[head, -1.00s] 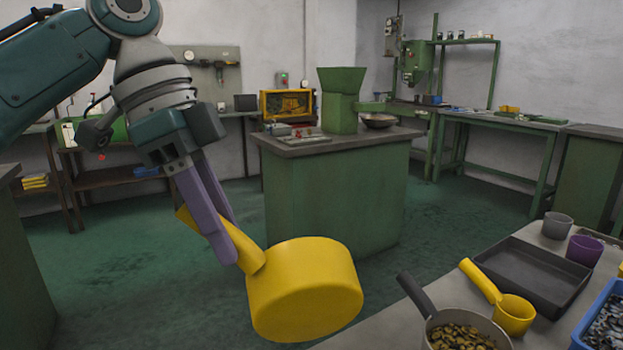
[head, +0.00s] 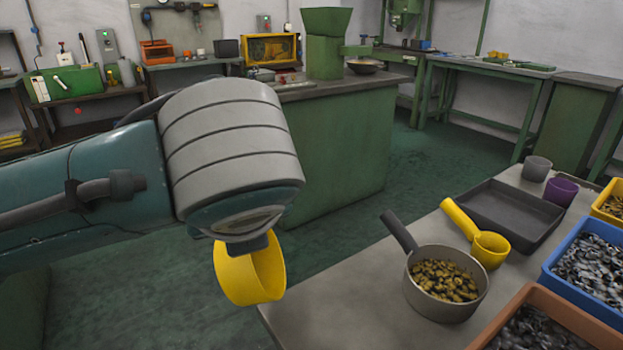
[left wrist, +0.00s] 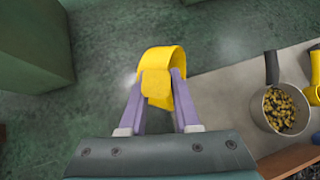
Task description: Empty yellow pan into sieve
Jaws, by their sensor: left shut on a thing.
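The yellow pan (head: 238,272) hangs over the floor left of the table, partly hidden behind my left wrist in the head view. In the left wrist view the yellow pan (left wrist: 163,62) is between the purple fingers of my left gripper (left wrist: 158,82), which is shut on its handle. The pan is tilted; I cannot see whether anything is in it. A grey pot (head: 447,300) with a dark handle holds brass-coloured pieces and stands on the table. I cannot pick out a sieve for certain. My right gripper is not in view.
On the table (head: 325,305) are a small yellow pan (head: 489,250), a dark tray (head: 550,240), a grey cup (head: 536,168), a purple cup (head: 561,191), a blue bin (head: 553,284) and an orange bin (head: 512,304). The table's left end is clear. A green cabinet (head: 335,155) stands behind.

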